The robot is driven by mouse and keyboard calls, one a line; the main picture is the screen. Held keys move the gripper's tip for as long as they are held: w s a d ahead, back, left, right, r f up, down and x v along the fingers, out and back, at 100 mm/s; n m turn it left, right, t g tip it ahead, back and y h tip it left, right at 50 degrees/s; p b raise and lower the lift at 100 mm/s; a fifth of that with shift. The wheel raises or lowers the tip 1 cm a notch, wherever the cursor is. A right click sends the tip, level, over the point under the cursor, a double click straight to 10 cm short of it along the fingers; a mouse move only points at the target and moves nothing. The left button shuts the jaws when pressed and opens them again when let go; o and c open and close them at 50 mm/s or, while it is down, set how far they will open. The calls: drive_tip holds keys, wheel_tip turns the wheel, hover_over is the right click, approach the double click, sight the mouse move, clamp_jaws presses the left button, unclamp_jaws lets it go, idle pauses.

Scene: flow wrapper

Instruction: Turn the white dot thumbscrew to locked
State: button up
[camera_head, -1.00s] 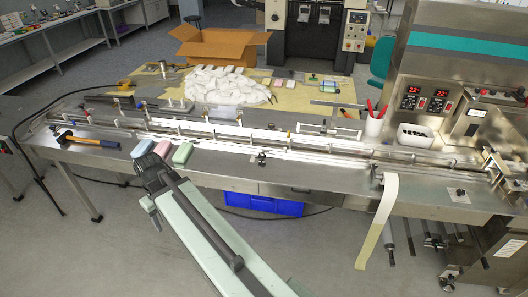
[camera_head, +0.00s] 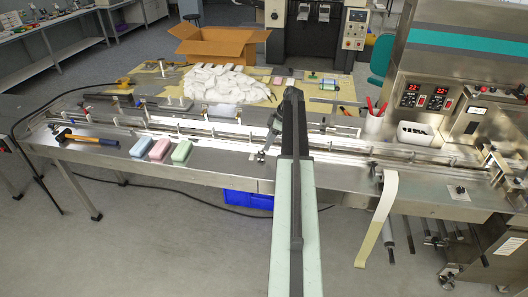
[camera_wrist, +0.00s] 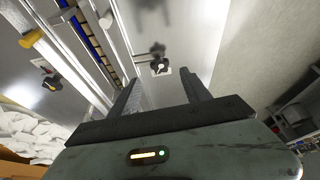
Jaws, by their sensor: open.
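A dark thumbscrew (camera_wrist: 158,65) on a white label plate is ahead of my open gripper (camera_wrist: 160,88) in the wrist view, centred between the fingers and apart from them. A pale mark shows at the thumbscrew, but I cannot tell which way it is turned. In the head view a dark thumbscrew (camera_head: 262,157) stands on the steel table's front strip, just left of my arm. My gripper hangs above it, partly hidden by my arm. A second dark knob (camera_wrist: 50,82) shows at the left of the wrist view.
Guide rails (camera_head: 215,139) run along the steel table behind the thumbscrew. Blue, pink and green blocks (camera_head: 181,151) and a hammer (camera_head: 88,139) lie to the left. Another knob on a label (camera_head: 460,190) is at the right, past a hanging film strip (camera_head: 385,205).

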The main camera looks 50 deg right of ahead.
sight(262, 153)
drive_tip(key=b+x, duration=0.5)
drive_tip(key=x, duration=0.2)
drive_tip(key=shift+s+d+b, duration=0.1)
drive_tip(key=shift+s+b, duration=0.05)
drive_tip(key=shift+b, duration=0.15)
drive_tip(key=shift+r, duration=0.1)
clamp_jaws()
